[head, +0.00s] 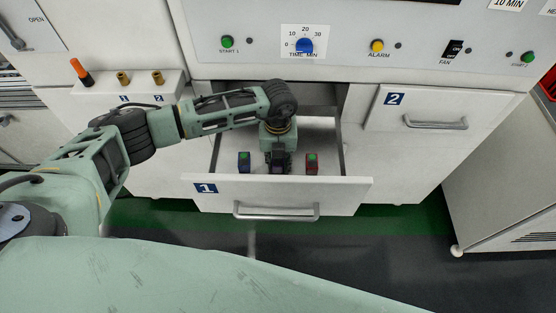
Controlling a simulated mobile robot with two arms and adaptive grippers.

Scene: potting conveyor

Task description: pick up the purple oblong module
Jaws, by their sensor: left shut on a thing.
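The purple oblong module (278,168) stands in the open drawer marked 1, in the middle of a row. My left gripper (278,158) reaches down into the drawer from above and is shut on this module. The fingers hide much of it, and only a small dark part shows. I cannot tell whether it touches the drawer floor. My right gripper is not in view.
A dark blue module (244,162) with a green top stands left of the gripper, and a red one (311,163) stands to its right, both close. The drawer front (283,191) and side walls surround them. Drawer 2 (420,108) is shut.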

